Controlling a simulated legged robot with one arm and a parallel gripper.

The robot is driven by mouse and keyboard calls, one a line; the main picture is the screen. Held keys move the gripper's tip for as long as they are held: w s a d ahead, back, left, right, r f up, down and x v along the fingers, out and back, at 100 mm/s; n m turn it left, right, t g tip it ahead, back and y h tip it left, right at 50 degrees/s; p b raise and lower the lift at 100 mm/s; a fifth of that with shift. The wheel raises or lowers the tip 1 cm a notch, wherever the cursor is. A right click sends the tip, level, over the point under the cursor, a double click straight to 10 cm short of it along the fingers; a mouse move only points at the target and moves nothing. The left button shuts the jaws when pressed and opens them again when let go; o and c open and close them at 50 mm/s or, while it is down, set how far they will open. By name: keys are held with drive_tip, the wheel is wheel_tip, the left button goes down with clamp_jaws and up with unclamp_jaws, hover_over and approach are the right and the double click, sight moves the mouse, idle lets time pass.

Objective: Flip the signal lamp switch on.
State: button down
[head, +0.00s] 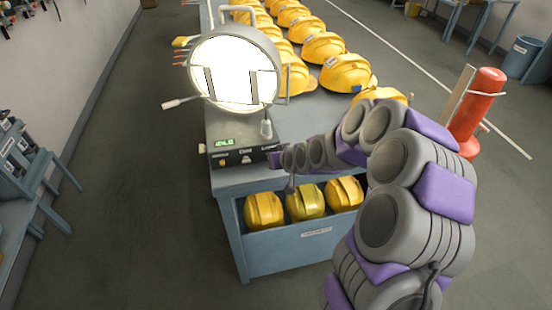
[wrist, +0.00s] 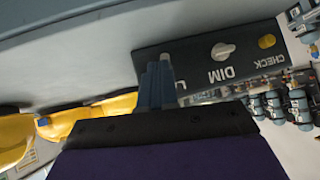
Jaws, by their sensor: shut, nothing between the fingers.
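The signal lamp (head: 236,72) stands on the bench with a round, bright white face; I cannot tell if it is lit. Below it is its dark control panel (head: 230,158) with a green display. In the wrist view the panel (wrist: 205,72) appears turned, with a yellow CHECK button (wrist: 266,41), a pale DIM knob (wrist: 222,51) and a third label mostly covered. My gripper (wrist: 157,75) is shut and empty, its fingertips at the panel by that third label. The switch there is hidden behind the fingers. In the head view my gripper (head: 276,158) is at the panel's right end.
Yellow helmets (head: 322,47) line the bench top (head: 300,115) behind the lamp. More yellow helmets (head: 305,201) sit on the shelf below. A red cylinder (head: 478,100) stands right of my arm. The floor (head: 120,180) to the left is clear.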

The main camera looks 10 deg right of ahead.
drive_tip(key=shift+w+r, duration=0.3)
drive_tip(key=shift+w, duration=0.4)
